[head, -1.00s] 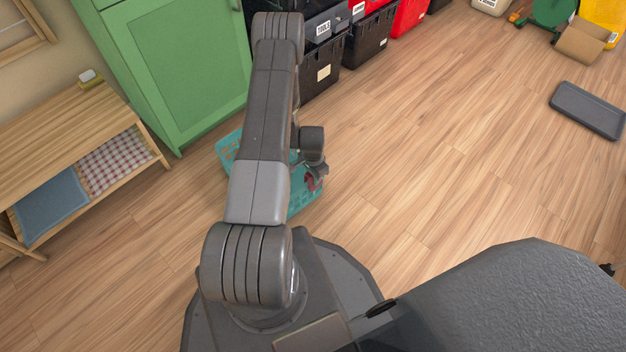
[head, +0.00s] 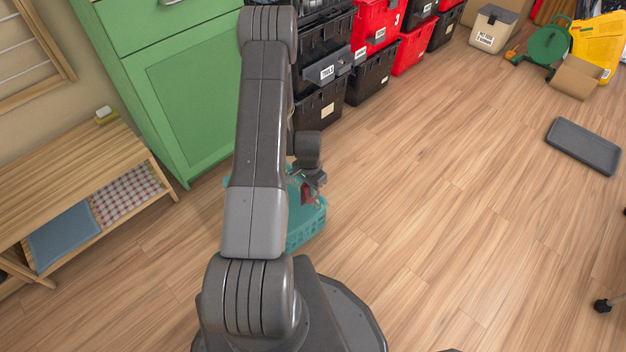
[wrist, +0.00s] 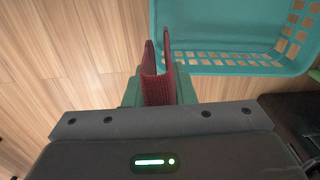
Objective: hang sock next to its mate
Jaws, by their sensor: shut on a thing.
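A dark red sock (wrist: 156,90) is held in my gripper (wrist: 158,95), folded over between the two green fingers. In the head view the sock (head: 306,194) shows as a small dark red patch below my gripper (head: 315,181), over the teal basket (head: 307,232). In the wrist view the basket (wrist: 225,69) is just beyond the fingers, and its visible floor looks empty. A wall-mounted wooden rack with pale rails (head: 64,59) is at the upper left of the head view. No matching sock can be made out.
A wooden bench (head: 70,165) with folded cloths on its lower shelf and a green cabinet (head: 195,100) stand at left. Stacked black and red totes (head: 372,70) line the back. A grey tray (head: 583,146) lies at right. The middle floor is clear.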

